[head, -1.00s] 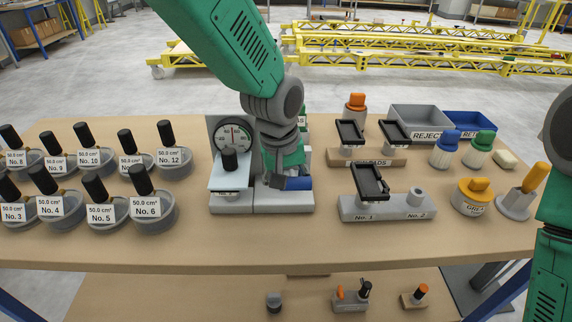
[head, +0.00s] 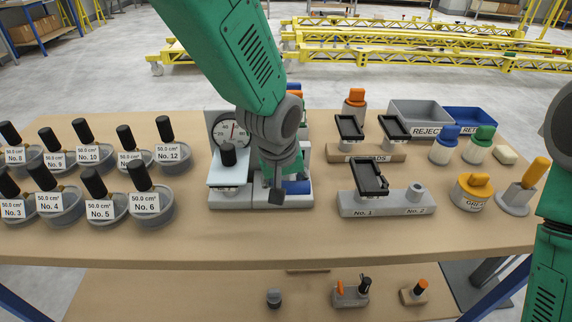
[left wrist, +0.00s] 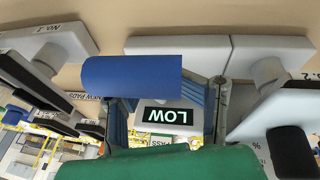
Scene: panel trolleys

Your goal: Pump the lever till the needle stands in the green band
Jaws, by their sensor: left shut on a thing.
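The pump stand (head: 262,200) is a grey base left of centre, with a round white dial (head: 230,130) at its back. The dial's needle stands near upright; the green band is too small or covered to make out. The blue lever grip (head: 297,187) shows beside my left gripper (head: 277,190), low over the base. In the left wrist view the blue grip (left wrist: 130,77) lies across the jaws, and my left gripper is shut on it. A dark display (left wrist: 168,116) there reads LOW, upside down. My right gripper is out of view; only my right arm shows.
A black-handled unit (head: 229,157) sits on a pale plate left of the lever. Several labelled grey pots (head: 152,206) fill the left side. A pad holder (head: 385,203) and a grease pot (head: 473,192) stand right. The table front is clear.

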